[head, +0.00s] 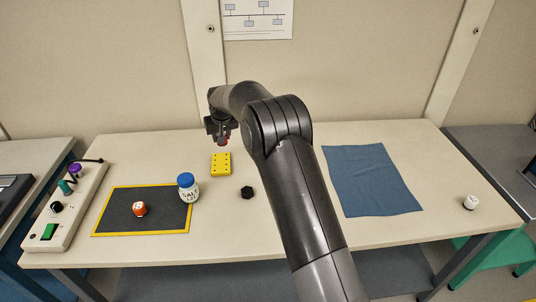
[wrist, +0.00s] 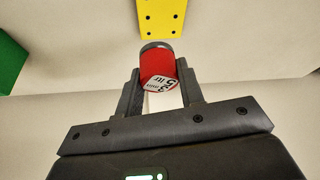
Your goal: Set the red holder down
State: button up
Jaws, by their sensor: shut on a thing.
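The red holder (wrist: 158,66) is a small red cylinder with a dark rim and a white printed label. My gripper (wrist: 160,78) is shut on it, one finger on each side, in the wrist view. In the head view the red holder (head: 222,141) shows as a bit of red under my gripper (head: 221,134), over the back part of the table. It appears held above the table just behind the yellow perforated block (head: 221,164). My gripper hides most of it there. The yellow block (wrist: 162,16) also shows at the top of the wrist view.
A yellow-edged dark mat (head: 165,215) bears an orange piece (head: 139,209); a blue-lidded jar (head: 188,188) stands at its right edge. A black knob (head: 247,193), a blue cloth (head: 370,180), a white piece (head: 470,202) and a control panel (head: 66,208) are on the table.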

jog(key=w+d+m+h, duration=0.1)
jog(key=w+d+m, duration=0.15)
jog(key=d, duration=0.65)
jog(key=w+d+m, duration=0.1)
jog(key=w+d, duration=0.2)
jog(key=d, duration=0.5)
jog(key=f, duration=0.6)
jog(key=shift+d, duration=0.35)
jog(key=shift+f, duration=2.15)
jog(key=shift+f, duration=0.15)
jog(key=o, duration=1)
